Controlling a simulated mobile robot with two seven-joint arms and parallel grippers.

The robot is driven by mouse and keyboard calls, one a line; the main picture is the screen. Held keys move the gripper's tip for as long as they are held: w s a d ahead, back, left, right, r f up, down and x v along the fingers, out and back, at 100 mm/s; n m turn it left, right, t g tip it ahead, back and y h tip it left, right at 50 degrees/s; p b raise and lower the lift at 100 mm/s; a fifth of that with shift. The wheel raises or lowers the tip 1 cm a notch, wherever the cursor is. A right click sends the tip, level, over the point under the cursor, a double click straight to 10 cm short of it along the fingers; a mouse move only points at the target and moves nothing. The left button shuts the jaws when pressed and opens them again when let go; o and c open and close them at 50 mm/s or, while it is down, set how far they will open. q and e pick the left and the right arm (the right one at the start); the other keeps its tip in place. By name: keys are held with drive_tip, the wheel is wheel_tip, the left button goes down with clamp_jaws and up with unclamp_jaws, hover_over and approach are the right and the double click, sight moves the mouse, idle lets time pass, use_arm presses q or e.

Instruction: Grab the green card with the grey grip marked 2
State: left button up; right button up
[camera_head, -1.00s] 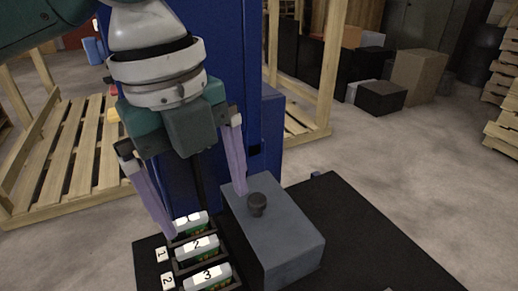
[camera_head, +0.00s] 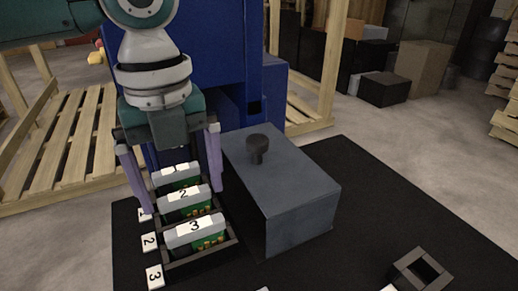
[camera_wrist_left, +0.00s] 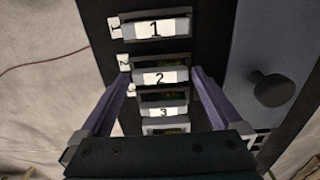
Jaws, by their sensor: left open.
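The green card with the grey grip marked 2 (camera_head: 183,193) stands in the middle slot of a dark rack (camera_head: 228,238), between card 1 (camera_head: 176,172) and card 3 (camera_head: 194,230). In the left wrist view the grip marked 2 (camera_wrist_left: 160,78) lies between my fingers. My left gripper (camera_head: 177,192) is open, its two purple fingers spread to either side of the cards. In the wrist view the left gripper (camera_wrist_left: 161,77) has its fingertips near the ends of grip 2, with no clear contact. My right gripper is not in view.
A grey box with a dark knob (camera_head: 285,185) stands close right of the rack. Labels 2 and 3 lie left of the rack. A small dark square frame (camera_head: 422,270) sits at the lower right of the black table (camera_head: 350,200). A blue machine stands behind.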

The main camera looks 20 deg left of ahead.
sight(188, 211)
use_arm(q)
wheel_tip(188, 211, down, 2)
drive_tip(key=shift+f, duration=0.1)
drive_tip(key=c, duration=1.1)
